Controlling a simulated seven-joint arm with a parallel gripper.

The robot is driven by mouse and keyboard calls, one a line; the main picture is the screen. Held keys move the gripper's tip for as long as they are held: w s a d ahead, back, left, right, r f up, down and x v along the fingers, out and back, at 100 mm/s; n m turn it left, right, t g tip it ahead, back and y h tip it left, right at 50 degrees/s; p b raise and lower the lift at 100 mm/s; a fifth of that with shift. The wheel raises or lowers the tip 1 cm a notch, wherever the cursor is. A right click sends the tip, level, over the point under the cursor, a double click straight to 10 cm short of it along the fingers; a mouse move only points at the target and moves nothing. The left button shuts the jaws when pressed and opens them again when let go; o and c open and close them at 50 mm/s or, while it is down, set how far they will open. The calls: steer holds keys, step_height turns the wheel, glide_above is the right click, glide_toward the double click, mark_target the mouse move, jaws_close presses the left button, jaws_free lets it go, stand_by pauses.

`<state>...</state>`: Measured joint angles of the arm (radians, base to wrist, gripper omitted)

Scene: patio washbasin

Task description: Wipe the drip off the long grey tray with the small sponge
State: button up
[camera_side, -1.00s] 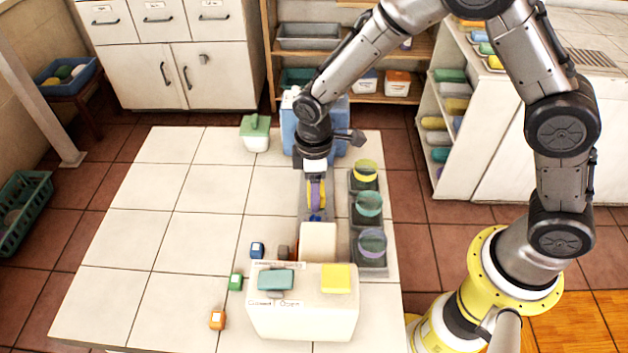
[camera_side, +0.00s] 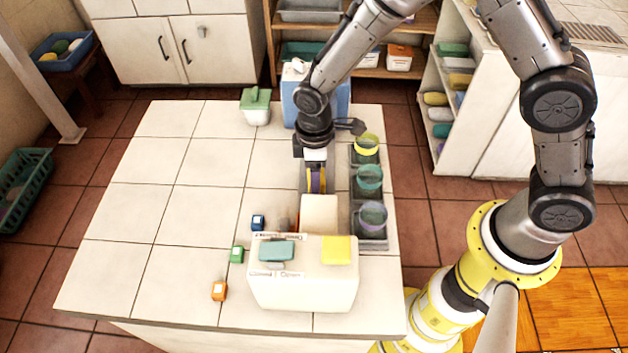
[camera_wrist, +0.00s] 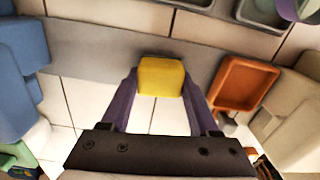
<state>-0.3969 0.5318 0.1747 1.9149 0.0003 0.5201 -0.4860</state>
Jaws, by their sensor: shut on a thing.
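My gripper (camera_wrist: 160,98) has purple fingers shut on a small yellow sponge (camera_wrist: 161,76). In the side view, my gripper (camera_side: 316,188) points down just behind a cream block, which hides its fingertips. The long grey tray (camera_wrist: 90,55) appears as a grey strip crossing the wrist view, from the blue container to beyond the orange dish. The sponge is over this strip; I cannot tell whether it touches. No drip is visible; the sponge and fingers may cover it.
An orange dish (camera_wrist: 247,82) lies right of the sponge in the wrist view. A cup rack (camera_side: 370,243) stands right of my gripper. A cream block (camera_side: 319,214) and white box (camera_side: 305,292) stand in front, a blue container (camera_side: 300,100) behind.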

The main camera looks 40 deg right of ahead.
steer(key=shift+w+d, duration=0.6)
steer(key=shift+r, duration=4.1)
